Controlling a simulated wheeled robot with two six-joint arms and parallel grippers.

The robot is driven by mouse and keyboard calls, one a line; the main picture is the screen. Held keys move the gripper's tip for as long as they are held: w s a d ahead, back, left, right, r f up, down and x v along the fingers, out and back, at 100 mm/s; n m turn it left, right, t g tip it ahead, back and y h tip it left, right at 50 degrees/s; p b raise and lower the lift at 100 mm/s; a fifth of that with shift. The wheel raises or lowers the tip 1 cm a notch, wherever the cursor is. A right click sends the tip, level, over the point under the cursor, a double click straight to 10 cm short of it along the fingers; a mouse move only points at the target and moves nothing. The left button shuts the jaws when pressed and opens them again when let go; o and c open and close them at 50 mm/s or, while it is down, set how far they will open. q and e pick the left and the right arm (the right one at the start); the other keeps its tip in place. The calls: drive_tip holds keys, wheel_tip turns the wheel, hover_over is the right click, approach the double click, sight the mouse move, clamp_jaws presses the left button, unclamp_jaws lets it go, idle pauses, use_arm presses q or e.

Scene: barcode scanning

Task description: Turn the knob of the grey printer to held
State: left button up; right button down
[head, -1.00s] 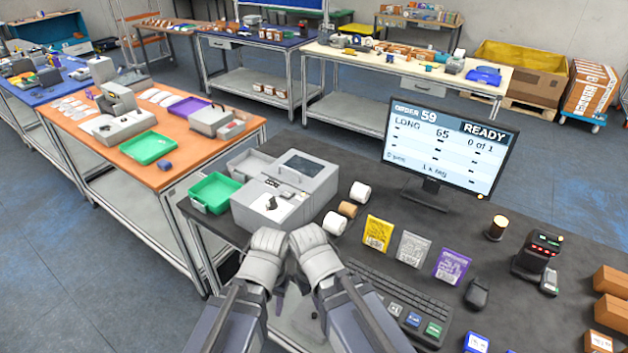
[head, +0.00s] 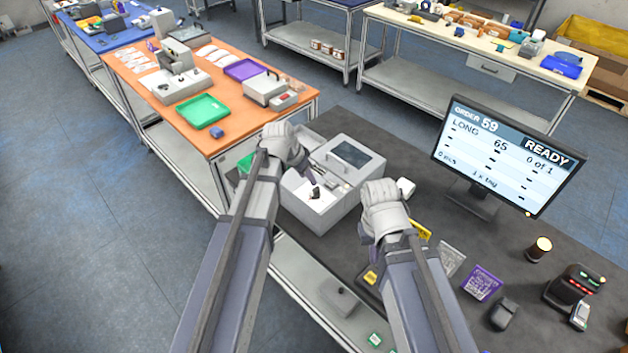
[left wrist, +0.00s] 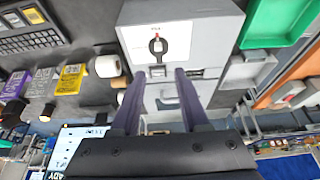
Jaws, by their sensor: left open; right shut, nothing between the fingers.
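The grey printer (head: 345,157) stands on the dark table, left of the monitor. Its small black knob (head: 314,192) sits on a white label on the low front part; the left wrist view shows the knob (left wrist: 158,46) with a red mark above it. My left gripper (left wrist: 159,72) is open and empty, its two fingers pointing toward the printer just short of the knob in that view. In the head view my left gripper (head: 286,148) is at the printer's left side, fingertips hidden. My right gripper (head: 383,205) is right of the printer, its fingers hidden behind the wrist.
A monitor (head: 508,155) reading READY stands to the right. A green tray (left wrist: 278,22) and a grey tray (left wrist: 248,70) lie beside the printer. Label rolls (left wrist: 108,66) and a yellow packet (left wrist: 70,80) lie on its other side. An orange table (head: 235,115) stands behind.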

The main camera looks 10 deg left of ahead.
sight(315, 189)
use_arm(q)
drive_tip(key=b+x, duration=0.7)
drive_tip(key=x, duration=0.1)
drive_tip(key=shift+s, duration=0.1)
drive_tip(key=shift+r, duration=0.1)
drive_tip(key=shift+c, duration=0.2)
clamp_jaws()
idle(0.4)
